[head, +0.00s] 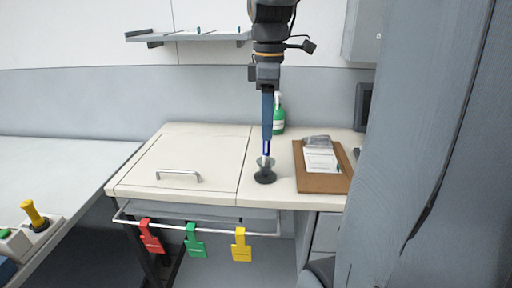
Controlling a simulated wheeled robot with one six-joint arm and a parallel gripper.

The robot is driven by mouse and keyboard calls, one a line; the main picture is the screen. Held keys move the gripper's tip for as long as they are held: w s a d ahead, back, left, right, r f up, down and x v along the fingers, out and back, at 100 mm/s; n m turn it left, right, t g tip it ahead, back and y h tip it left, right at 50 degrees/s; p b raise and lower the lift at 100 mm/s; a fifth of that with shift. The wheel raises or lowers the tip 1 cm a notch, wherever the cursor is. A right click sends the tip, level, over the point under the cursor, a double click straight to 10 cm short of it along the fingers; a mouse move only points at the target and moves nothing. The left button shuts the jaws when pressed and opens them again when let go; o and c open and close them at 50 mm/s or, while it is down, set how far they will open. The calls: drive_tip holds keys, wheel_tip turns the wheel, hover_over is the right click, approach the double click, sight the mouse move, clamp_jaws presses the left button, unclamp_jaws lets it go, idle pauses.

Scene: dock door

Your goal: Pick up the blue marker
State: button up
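My gripper (267,143) points straight down over the bench, seen edge-on, so the gap between its fingers does not show. A narrow blue and white upright piece, which looks like the blue marker (266,149), shows at the fingertips. Its lower end is at a small clear holder on a round black base (265,178) on the bench top. The fingers hide its upper part. I cannot tell whether they touch it.
A green bottle (278,119) stands just behind my gripper. A brown clipboard (322,184) with paper lies to the right. Red (151,237), green (195,242) and yellow (241,245) tags hang from the front rail. A grey panel fills the right side.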

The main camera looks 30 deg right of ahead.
sight(266, 147)
drive_tip(key=shift+w+r, duration=0.1)
drive_tip(key=shift+w, duration=0.35)
wheel_tip(266, 147, down, 3)
drive_tip(key=shift+r, duration=0.15)
drive_tip(key=shift+d+f+p, duration=0.1)
drive_tip(key=shift+f+p, duration=0.75)
drive_tip(key=shift+f, duration=1.7)
clamp_jaws()
